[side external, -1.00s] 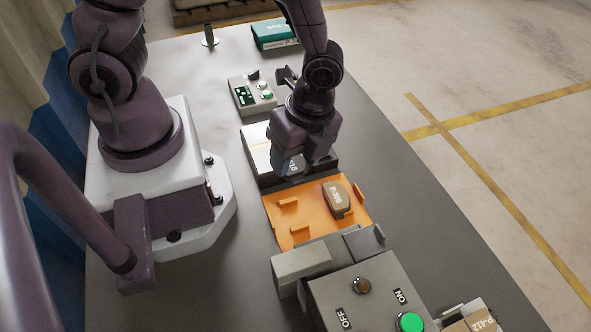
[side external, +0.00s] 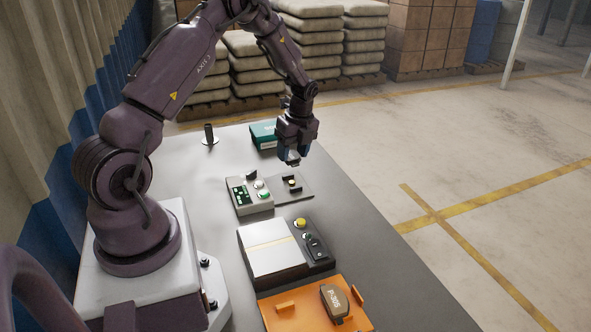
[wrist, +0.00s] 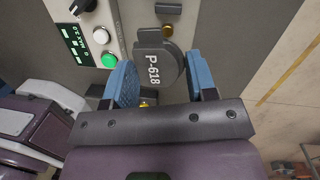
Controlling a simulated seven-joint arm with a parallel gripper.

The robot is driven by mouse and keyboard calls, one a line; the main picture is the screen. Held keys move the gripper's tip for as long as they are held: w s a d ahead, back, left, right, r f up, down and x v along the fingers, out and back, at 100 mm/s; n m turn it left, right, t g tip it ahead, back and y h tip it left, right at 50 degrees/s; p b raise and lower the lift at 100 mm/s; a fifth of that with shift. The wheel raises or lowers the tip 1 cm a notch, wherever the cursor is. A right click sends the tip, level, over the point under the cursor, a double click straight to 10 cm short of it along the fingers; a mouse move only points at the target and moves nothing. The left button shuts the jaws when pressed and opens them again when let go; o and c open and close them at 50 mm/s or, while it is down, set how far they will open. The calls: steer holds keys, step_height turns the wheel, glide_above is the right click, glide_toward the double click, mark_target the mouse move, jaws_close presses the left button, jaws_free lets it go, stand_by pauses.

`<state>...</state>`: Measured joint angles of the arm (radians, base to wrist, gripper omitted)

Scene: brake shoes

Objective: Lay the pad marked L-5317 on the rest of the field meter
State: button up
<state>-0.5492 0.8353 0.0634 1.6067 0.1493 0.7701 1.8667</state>
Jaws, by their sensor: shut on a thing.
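My gripper (side external: 294,148) is shut on a dark grey rounded pad marked P-618 (wrist: 155,66), held between the blue fingers in the wrist view. I see no L-5317 marking on its visible face. In the side view the pad (side external: 292,158) shows small under the fingers. A pale grey meter box (side external: 249,195) has a dark green display, a black knob and buttons; it also shows in the wrist view (wrist: 98,42).
A teal box (side external: 263,134) stands behind. Nearer are a white-topped block (side external: 272,247) with a black unit and yellow button (side external: 300,222), and an orange tray (side external: 285,317) holding a brown pad marked P-305 (side external: 334,302). A dark post (side external: 209,133) stands back left.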

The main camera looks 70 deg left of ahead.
steer(key=shift+m, duration=0.6)
steer(key=shift+f, duration=3.05)
steer(key=shift+f, duration=0.4)
steer(key=o, duration=1)
steer(key=shift+o, duration=0.2)
steer(key=shift+d, duration=0.1)
